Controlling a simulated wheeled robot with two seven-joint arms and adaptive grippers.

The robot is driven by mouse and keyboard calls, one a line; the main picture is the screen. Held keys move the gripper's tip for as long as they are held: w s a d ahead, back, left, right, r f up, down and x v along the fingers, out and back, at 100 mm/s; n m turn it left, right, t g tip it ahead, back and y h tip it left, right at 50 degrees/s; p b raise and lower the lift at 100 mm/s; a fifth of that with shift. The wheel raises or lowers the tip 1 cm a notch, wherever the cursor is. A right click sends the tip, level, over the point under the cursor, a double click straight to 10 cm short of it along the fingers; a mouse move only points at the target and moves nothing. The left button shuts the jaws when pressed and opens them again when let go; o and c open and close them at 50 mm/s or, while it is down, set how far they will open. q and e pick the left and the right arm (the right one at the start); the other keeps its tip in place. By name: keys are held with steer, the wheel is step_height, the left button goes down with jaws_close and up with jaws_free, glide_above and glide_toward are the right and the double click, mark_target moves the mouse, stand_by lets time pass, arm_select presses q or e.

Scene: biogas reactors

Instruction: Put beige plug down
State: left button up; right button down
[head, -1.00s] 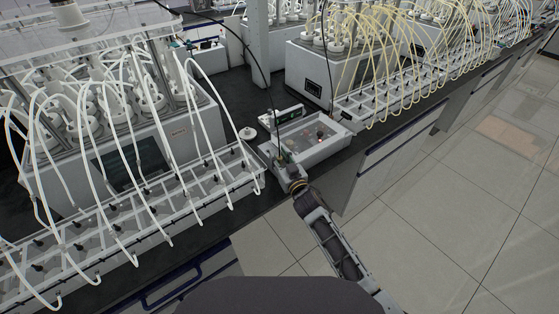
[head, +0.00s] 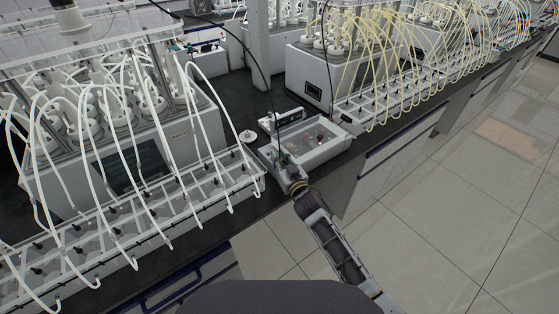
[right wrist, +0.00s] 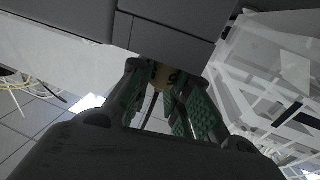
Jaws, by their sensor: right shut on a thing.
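My right gripper (head: 284,160) reaches in from the lower right over the small grey-white unit at the bench's front edge. In the right wrist view its green-padded fingers (right wrist: 163,98) are shut around a small beige plug (right wrist: 163,74). A dark cord runs down from the plug between the fingers. The plug is close under a grey panelled surface (right wrist: 180,18); I cannot tell whether they touch. In the head view the plug is too small to make out clearly. My left gripper is not in view.
A white round piece (head: 247,136) lies on the black bench. A tube rack (head: 130,225) is close on the left, another rack (head: 400,95) on the right. A black cable hangs above.

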step_height(320, 180, up, 9)
steer(key=shift+r, duration=0.1)
stand_by(0.4)
stand_by(0.7)
steer(key=shift+a+r, duration=0.1)
steer(key=shift+r, duration=0.1)
step_height(320, 180, up, 4)
glide_above(280, 158)
steer(key=d+r, duration=0.3)
steer(key=r, duration=0.4)
steer(key=s+d+m+t+h, duration=0.1)
steer(key=s+d+m+h, duration=0.15)
steer(key=d, duration=0.55)
steer(key=s+d+f+m+h, duration=0.1)
steer(key=s+d+f, duration=0.3)
steer(key=f, duration=0.5)
steer(key=s+d+f+m+h, duration=0.1)
steer(key=s+d+f+h, duration=0.3)
steer(key=f, duration=0.5)
steer(key=d, duration=0.2)
steer(key=shift+s+d+f+t, duration=0.2)
steer(key=shift+d+f+t, duration=0.1)
steer(key=shift+d+f, duration=0.05)
